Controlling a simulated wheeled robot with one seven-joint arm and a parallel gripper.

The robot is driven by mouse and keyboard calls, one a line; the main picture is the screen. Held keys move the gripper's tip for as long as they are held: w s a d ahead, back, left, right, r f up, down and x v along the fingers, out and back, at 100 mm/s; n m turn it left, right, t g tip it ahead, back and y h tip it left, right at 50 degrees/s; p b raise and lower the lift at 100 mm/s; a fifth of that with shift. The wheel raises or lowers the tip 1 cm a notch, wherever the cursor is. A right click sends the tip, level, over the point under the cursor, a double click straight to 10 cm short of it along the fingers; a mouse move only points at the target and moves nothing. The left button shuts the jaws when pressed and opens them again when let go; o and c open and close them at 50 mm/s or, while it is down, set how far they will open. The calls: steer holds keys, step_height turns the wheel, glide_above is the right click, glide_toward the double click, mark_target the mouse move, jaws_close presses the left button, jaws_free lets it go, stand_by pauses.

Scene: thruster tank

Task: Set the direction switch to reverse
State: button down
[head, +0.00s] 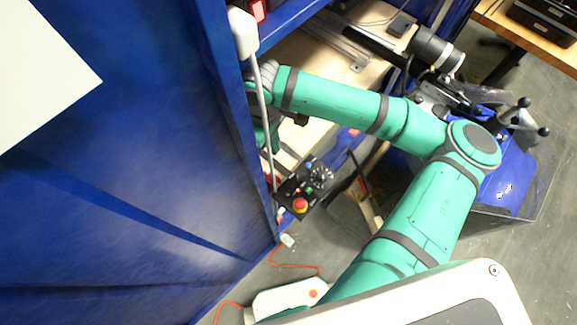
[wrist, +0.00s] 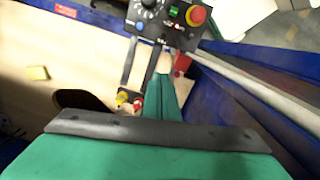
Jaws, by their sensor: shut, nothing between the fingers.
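A black control panel (head: 307,188) hangs at the blue frame's corner. In the head view it carries a red mushroom button (head: 300,205) on yellow, a green button and a dial. The panel also shows at the top of the wrist view (wrist: 160,22), with a dial (wrist: 149,4), a blue button (wrist: 140,26) and a green button (wrist: 173,11). Which control is the direction switch, and its setting, I cannot tell. My gripper (wrist: 164,80) shows as a narrow green shape below the panel, shut and empty. In the head view its fingertips are not clear.
A blue wall and post (head: 225,110) stand close left of my arm, with a pale pipe (head: 263,120) along the post. Wooden boards (head: 330,55) lie behind. Red and yellow knobs (wrist: 130,101) sit left of my gripper. A machine with ball handles (head: 515,115) stands right.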

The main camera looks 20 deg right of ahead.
mark_target(296, 177)
steer(key=shift+f, duration=0.1)
steer(key=f, duration=1)
steer(key=shift+s+d+f, duration=0.1)
steer(key=shift+d, duration=0.3)
steer(key=shift+s+d+f, duration=0.2)
steer(key=shift+s+d, duration=1.15)
steer(key=shift+w, duration=0.1)
